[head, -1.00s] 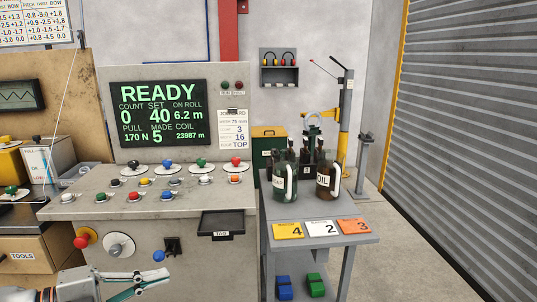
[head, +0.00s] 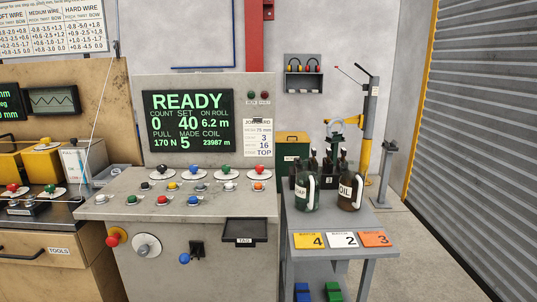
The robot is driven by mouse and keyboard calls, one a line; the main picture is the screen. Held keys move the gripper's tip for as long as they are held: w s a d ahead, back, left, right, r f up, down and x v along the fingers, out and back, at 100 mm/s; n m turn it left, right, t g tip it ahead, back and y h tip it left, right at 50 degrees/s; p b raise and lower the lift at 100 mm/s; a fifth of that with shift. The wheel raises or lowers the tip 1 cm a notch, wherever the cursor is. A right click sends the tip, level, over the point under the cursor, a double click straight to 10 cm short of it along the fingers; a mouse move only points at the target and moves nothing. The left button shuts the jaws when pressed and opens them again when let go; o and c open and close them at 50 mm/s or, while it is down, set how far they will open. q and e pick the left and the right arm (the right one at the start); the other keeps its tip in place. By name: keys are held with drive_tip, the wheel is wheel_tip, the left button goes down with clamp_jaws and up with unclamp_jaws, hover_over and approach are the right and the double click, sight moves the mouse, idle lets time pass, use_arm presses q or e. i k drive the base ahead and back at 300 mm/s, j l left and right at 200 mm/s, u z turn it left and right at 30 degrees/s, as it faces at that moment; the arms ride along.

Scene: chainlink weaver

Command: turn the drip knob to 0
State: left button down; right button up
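Several coloured knobs stand on the sloped top of the grey console (head: 110,207); their labels are too small to read, so I cannot tell which is the drip knob. Farther left, a red knob (head: 12,188) and a green knob (head: 50,188) stand on the dark bench. Neither gripper is in view.
The console screen (head: 189,120) reads READY. A red button (head: 114,238), a grey handwheel (head: 146,246) and a black tray (head: 244,232) project from the console front. A grey table (head: 345,220) with bottles and numbered cards stands right. Floor is clear toward the shutter (head: 480,130).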

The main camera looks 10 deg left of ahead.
sight(46, 140)
drive_tip(key=u, duration=1.55)
drive_tip(key=i+j+z, duration=0.1)
drive_tip(key=z, duration=0.7)
drive_tip(key=j+z, duration=0.65)
drive_tip(key=j, duration=0.25)
drive_tip(key=j+z, duration=0.35)
drive_tip(key=j, duration=0.6)
drive_tip(key=k+j, duration=0.1)
drive_tip(key=j, duration=0.85)
drive_tip(key=k+j+z, duration=0.1)
drive_tip(key=j, duration=0.4)
drive_tip(key=k+j, duration=0.15)
drive_tip(key=j, duration=0.3)
